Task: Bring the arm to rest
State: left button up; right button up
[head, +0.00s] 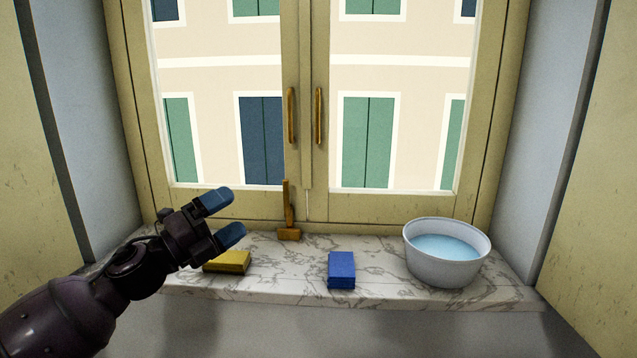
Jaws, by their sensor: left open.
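My left gripper (224,219) shows at the left in the head view, with its arm coming in from the lower left. Its two blue-tipped fingers are apart, with nothing between them. It is in front of the left part of the window sill, and in the picture its lower finger lies just above a yellow block (228,262). I cannot tell how far it is from the block. My right gripper is not in view.
The marble sill (291,265) holds the yellow block, a blue block (341,270) and a white bowl of light blue liquid (446,268). A shut window with brass handles (319,115) stands behind. An orange-brown upright piece (288,228) stands at the window's middle.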

pick_arm(q)
jog(key=s+a+f+n+t+y, duration=0.1)
jog(key=s+a+f+n+y, duration=0.2)
jog(key=f+n, duration=0.5)
jog(key=s+a+f+n+t+y, duration=0.1)
jog(key=s+a+f+n+y, duration=0.15)
jog(key=f+n+y, duration=0.5)
jog(key=s+a+f+n+t+y, duration=0.15)
jog(key=s+f+n, duration=0.25)
jog(key=f+n, duration=0.5)
jog(key=s+a+f+n+g+y, duration=0.2)
jog(key=s+f+n, duration=0.1)
jog(key=s+f, duration=0.6)
jog(key=s+a+f+n+g+y, duration=0.2)
jog(key=s+f, duration=0.7)
jog(key=s, duration=0.5)
jog(key=shift+s+a+f+n+g+y, duration=0.25)
jog(key=shift+f+n+g+y, duration=0.15)
jog(key=shift+n+g, duration=0.35)
